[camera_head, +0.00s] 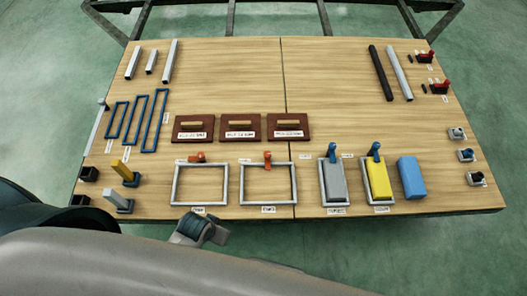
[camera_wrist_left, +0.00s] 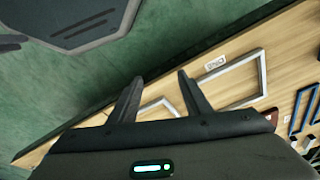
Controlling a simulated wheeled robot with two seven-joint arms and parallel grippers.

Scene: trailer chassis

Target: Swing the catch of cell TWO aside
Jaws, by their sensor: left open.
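A row of rectangular grey frames lies along the table's near side in the head view. Two are large and empty: the left frame (camera_head: 175,187) with an orange catch (camera_head: 195,157), and the middle frame (camera_head: 242,187) with an orange catch (camera_head: 267,157). Two smaller frames hold a grey block (camera_head: 333,180) and a yellow block (camera_head: 379,182), with blue catches (camera_head: 332,150) (camera_head: 375,150) at their far ends. The labels are too small to read, so I cannot tell which is cell TWO. My left gripper (camera_head: 203,229) is open and empty near the front edge; it also shows in the left wrist view (camera_wrist_left: 160,78).
Three dark red boards with handles (camera_head: 240,128) lie behind the frames. A loose blue block (camera_head: 411,178) is at right. Blue frames (camera_head: 133,120), grey bars (camera_head: 170,62) and dark stands (camera_head: 90,174) lie at left. The table's far middle is clear.

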